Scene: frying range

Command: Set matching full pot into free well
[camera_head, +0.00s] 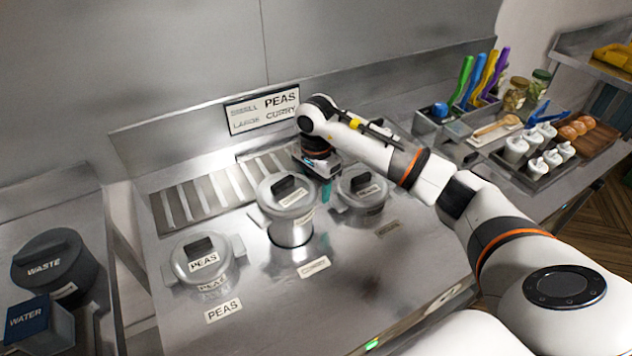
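The middle lidded steel pot (291,220) stands higher than its neighbours, with much of its side wall showing. It appears over or partly in the middle well; its underside is hidden. My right gripper (325,190) points down at this pot's right side, between it and the right pot. Its teal fingertips are partly hidden, so I cannot tell whether they hold a handle. A pot (206,275) with a PEAS lid label sits low on the left. Another lidded pot (361,203) sits low on the right, its label too small to read. My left gripper is out of view.
A wall sign (263,108) shows PEAS and CURRY among its words. The counter has a PEAS label (223,310) and smaller labels. A waste bin (56,262) and water container (38,324) stand left. Coloured-handled utensils (477,82) and a tray of small white pots (535,175) stand right.

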